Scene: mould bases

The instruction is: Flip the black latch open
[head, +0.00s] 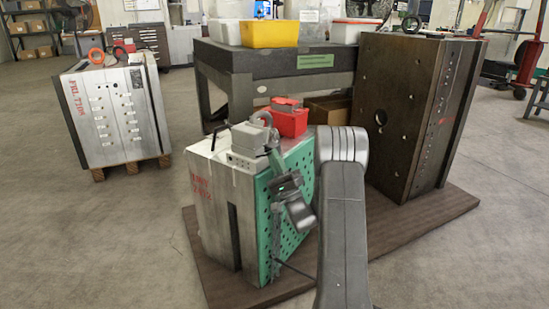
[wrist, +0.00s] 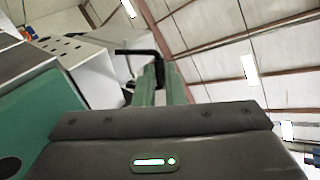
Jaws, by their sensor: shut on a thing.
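The black latch (wrist: 138,52) shows in the wrist view as a bent dark bar. One arm of it runs left and its other end drops between my fingers. My gripper (wrist: 160,85) has two green fingers, shut on that end. In the head view my gripper (head: 275,153) is at the near upper edge of the green-faced mould base (head: 264,235), beside the pale box on top. The latch cannot be made out clearly there, as my gripper and the box crowd the spot.
A pale box (head: 246,136) and a red case (head: 289,120) sit on the mould base. A tall dark mould base (head: 398,110) stands at the right on the brown board (head: 440,215). Open floor lies at the left, before another mould base (head: 112,115).

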